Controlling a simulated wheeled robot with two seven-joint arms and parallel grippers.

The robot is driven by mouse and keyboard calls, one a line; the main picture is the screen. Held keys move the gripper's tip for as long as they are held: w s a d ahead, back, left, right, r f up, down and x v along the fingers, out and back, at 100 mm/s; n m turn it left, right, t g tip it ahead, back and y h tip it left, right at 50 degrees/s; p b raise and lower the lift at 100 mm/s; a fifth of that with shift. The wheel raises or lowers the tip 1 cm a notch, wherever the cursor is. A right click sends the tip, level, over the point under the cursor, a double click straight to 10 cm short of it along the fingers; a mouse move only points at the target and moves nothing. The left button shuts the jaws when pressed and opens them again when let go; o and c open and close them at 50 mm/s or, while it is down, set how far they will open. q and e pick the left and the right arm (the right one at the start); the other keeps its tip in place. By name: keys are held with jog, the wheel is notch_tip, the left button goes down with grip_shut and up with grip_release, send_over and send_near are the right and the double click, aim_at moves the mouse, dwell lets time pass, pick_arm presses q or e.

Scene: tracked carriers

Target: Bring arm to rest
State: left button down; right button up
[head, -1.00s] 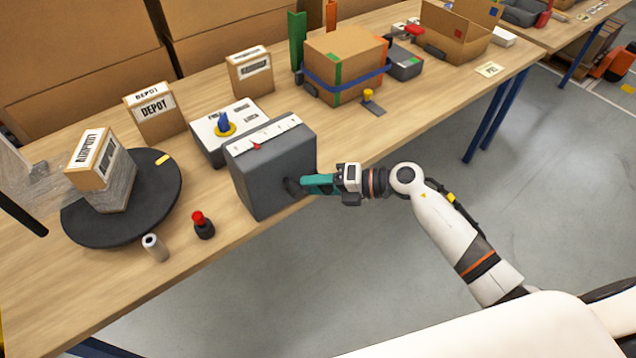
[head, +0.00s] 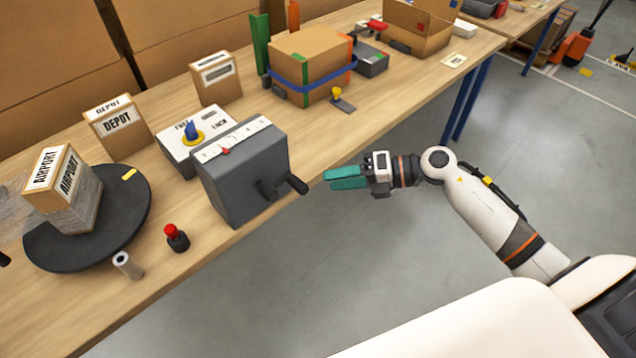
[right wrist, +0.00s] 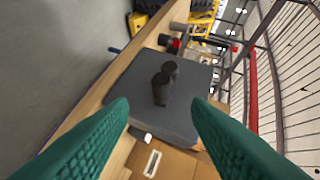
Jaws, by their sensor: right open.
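My right gripper (head: 342,178) has teal fingers and is open and empty. It is in the air beyond the bench's front edge, to the right of a grey box with a crank handle. The grey box (head: 232,185) stands on the bench with a white scale and red pointer on top. Its black crank handle (head: 285,186) sticks out toward my right gripper, apart from the fingers. In the right wrist view the handle (right wrist: 164,84) shows between the open fingers, some way off. My left gripper is not in view.
The wooden bench (head: 190,262) holds a black turntable (head: 125,215) with a wrapped AIRPORT box (head: 62,180), a red button (head: 175,236), a DEPOT box (head: 118,127), and a strapped carton (head: 310,60). Grey floor (head: 400,265) lies open in front of the bench.

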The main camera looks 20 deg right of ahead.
jog(key=shift+s+d+r, duration=0.2)
jog(key=shift+s+d, duration=0.1)
jog(key=shift+d, duration=0.2)
jog(key=w+d+f+m+t+h, duration=0.1)
jog(key=d+f+m+t+h, duration=0.25)
jog(key=f+m, duration=0.55)
jog(key=w+d+f+m+t+h, duration=0.1)
jog(key=d+f+m+t+h, duration=0.25)
jog(key=f+m, duration=0.55)
jog(key=s+f+m+g+h, duration=0.1)
jog(key=s+f+m+h, duration=0.4)
jog(key=f, duration=0.8)
jog(key=s+f+m+g+h, duration=0.1)
jog(key=s+f+m+g, duration=0.35)
jog(key=s+f, duration=0.95)
jog(key=s+a+f+m+g, duration=0.1)
jog(key=s+a+f+g, duration=0.1)
jog(key=s, duration=0.5)
jog(key=s+a+f+m+g, duration=0.1)
jog(key=s+a+f+g, duration=0.2)
jog(key=s, duration=0.4)
jog(key=s+a+f+m+g, duration=0.2)
jog(key=s+a+f, duration=0.1)
jog(key=s, duration=0.4)
jog(key=shift+s, duration=0.3)
